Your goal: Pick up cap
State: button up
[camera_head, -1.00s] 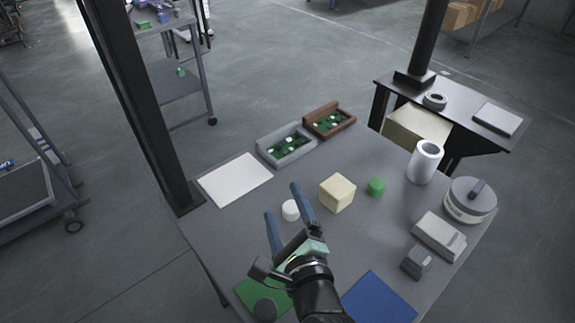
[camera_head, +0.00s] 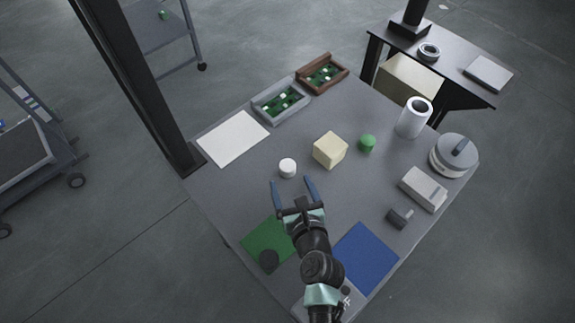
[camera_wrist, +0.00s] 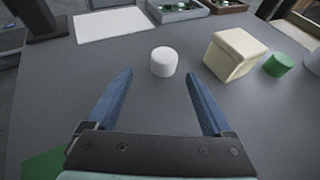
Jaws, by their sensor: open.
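A small white round cap (camera_head: 287,168) stands on the grey table (camera_head: 215,190), left of a cream block. It also shows in the wrist view (camera_wrist: 164,61), just beyond the fingertips and between their lines. A green cap-like cylinder (camera_head: 367,143) stands right of the cream block, and it shows in the wrist view too (camera_wrist: 278,64). The task does not say which one is the cap. My gripper (camera_head: 292,181) is open and empty, its blue fingers spread on the near side of the white cap.
The cream block (camera_head: 330,150) stands close right of the white cap. A white sheet (camera_head: 233,138), a grey tray (camera_head: 281,102) and a brown tray (camera_head: 322,73) lie behind. A white roll (camera_head: 413,117) stands at right. Green mat (camera_head: 262,240) and blue mat (camera_head: 366,257) lie in front.

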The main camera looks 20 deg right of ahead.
aim_at(290, 173)
jog(key=shift+d+b+x, duration=0.15)
jog(key=shift+b+x, duration=0.15)
jog(key=shift+x, duration=1.1)
jog(key=shift+d+b+x, duration=0.15)
jog(key=shift+b+x, duration=0.1)
jog(key=shift+x, duration=1.15)
jog(key=shift+r, duration=0.15)
grip_shut()
notch_tip(290, 173, up, 10)
jog(key=p, duration=0.5)
notch_tip(290, 173, up, 3)
jog(key=p, duration=0.4)
jog(key=shift+a, duration=0.1)
